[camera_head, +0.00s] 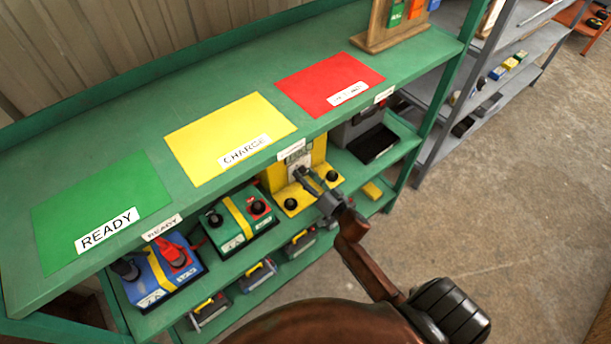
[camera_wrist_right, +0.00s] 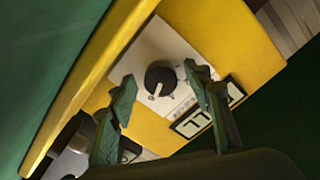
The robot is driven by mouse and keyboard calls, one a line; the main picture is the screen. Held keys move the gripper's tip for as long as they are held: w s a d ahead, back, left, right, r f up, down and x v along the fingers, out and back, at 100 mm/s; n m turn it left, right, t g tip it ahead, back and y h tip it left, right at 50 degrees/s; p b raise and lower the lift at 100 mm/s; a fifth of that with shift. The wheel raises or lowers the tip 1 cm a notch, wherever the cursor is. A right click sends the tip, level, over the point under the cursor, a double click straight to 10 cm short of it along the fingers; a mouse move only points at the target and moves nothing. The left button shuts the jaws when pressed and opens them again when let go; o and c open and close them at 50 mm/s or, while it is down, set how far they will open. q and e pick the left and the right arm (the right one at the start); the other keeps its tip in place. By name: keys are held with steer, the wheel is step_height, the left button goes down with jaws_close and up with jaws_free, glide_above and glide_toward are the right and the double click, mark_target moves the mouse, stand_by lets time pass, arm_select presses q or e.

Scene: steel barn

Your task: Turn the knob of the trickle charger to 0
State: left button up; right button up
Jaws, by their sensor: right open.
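The trickle charger (camera_head: 279,178) is a yellow box on the green rack's shelf below the CHARGE mat. In the right wrist view its yellow body (camera_wrist_right: 221,35) carries a white dial plate (camera_wrist_right: 161,50) with a black round knob (camera_wrist_right: 160,78) bearing a white pointer line. A display (camera_wrist_right: 208,119) beside the plate shows digits, partly hidden by a finger. My right gripper (camera_head: 303,178) is at the charger's front. In the wrist view its fingers (camera_wrist_right: 160,88) stand apart, one on each side of the knob; contact cannot be told. My left gripper is not in view.
On the same shelf are a blue battery (camera_head: 162,271) and a green battery (camera_head: 238,220). A grey box (camera_head: 364,130) stands right of the charger. Several smaller items sit on the shelf below. The rack's top board (camera_head: 220,90) lies above the gripper. Open floor (camera_head: 520,200) lies to the right.

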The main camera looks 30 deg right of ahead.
steer(key=c, duration=1.1)
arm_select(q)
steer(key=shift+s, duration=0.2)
arm_select(e)
steer(key=shift+c, duration=0.2)
